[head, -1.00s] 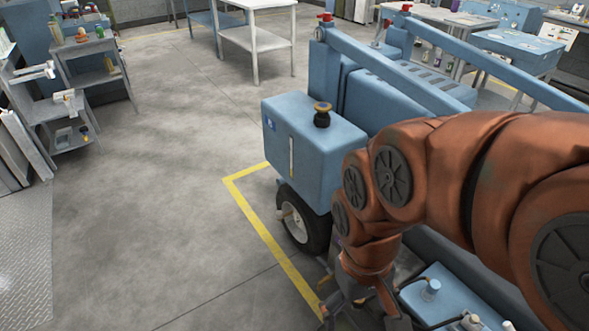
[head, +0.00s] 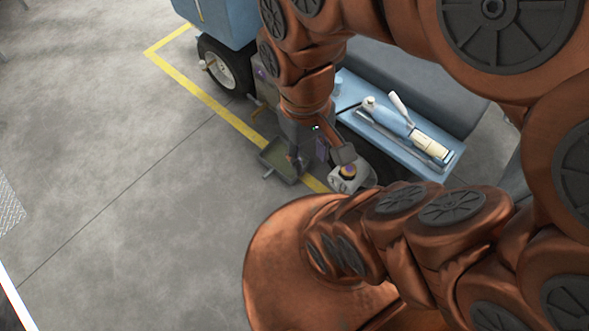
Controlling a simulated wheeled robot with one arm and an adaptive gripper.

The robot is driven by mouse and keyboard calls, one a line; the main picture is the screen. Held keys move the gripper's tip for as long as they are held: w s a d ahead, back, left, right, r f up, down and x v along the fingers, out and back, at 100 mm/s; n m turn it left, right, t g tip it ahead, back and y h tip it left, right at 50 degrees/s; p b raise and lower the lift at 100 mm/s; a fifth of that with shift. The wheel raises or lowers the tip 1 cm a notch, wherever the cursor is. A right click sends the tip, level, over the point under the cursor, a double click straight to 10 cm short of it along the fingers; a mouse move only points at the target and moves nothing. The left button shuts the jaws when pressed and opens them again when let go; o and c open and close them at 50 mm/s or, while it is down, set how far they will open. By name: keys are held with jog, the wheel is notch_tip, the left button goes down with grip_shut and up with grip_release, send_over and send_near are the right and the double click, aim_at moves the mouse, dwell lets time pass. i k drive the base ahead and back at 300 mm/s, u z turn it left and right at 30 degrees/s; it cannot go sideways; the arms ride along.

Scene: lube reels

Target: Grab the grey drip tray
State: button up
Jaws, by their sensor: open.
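The grey drip tray (head: 274,159) is a shallow, dark grey-green pan on the floor beside the blue machine, at the yellow line. Its right part is partly hidden behind my gripper. My gripper (head: 318,161) hangs from the orange arm and points down, open, with one finger in front of the tray and the other to its right. No tray edge is visibly held between the fingers. I cannot tell from this view how high the fingers are above the tray or whether they touch it.
A blue shelf (head: 395,135) holds a bottle and tools close behind. A black wheel (head: 222,70) is up-left. The floor left of the yellow line (head: 215,106) is clear.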

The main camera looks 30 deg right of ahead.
aim_at(271, 156)
jog(key=u, duration=0.2)
jog(key=k, duration=0.25)
jog(key=z, duration=0.75)
jog(key=i, duration=0.45)
jog(key=z, duration=0.6)
jog(key=k, duration=1.1)
jog(key=u, duration=1.35)
jog(key=i, duration=0.5)
jog(key=z, duration=0.1)
